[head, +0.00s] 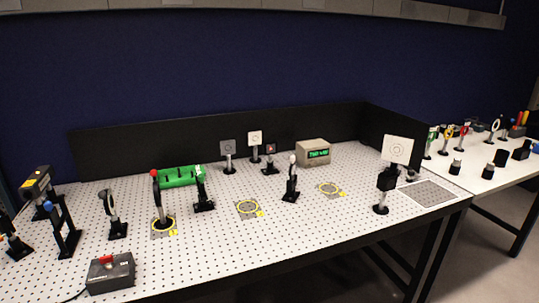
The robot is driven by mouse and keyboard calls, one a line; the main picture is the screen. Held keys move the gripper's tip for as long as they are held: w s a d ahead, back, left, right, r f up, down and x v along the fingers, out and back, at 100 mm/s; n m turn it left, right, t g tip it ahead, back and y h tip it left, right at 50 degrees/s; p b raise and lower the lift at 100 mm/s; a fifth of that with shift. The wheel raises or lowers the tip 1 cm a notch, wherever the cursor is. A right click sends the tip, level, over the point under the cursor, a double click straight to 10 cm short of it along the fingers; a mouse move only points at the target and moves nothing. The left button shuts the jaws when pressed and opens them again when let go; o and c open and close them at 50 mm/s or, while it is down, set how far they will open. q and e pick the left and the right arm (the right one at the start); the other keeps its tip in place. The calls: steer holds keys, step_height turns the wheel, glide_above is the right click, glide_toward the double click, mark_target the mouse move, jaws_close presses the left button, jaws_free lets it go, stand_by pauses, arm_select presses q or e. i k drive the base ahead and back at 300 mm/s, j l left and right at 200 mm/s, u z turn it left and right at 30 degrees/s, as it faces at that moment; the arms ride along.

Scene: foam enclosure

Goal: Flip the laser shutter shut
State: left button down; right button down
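A black box with a yellow label (36,186), which looks like the laser, stands raised at the left end of the perforated table. Just in front of it is a black upright stand with a blue knob (64,232); it may be the laser shutter, but I cannot tell whether its flap is open or shut. A dark control box with a red button (110,272) sits at the front left edge. Neither of my grippers shows in the head view.
The white perforated table (300,222) carries several post-mounted optics, a green cylinder (180,177), yellow-ringed spots (248,207) and a beige display box (313,152). Black panels (210,145) close the back and right. A second table (480,165) with small parts stands right.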

mark_target(55, 218)
steer(key=u, duration=1.4)
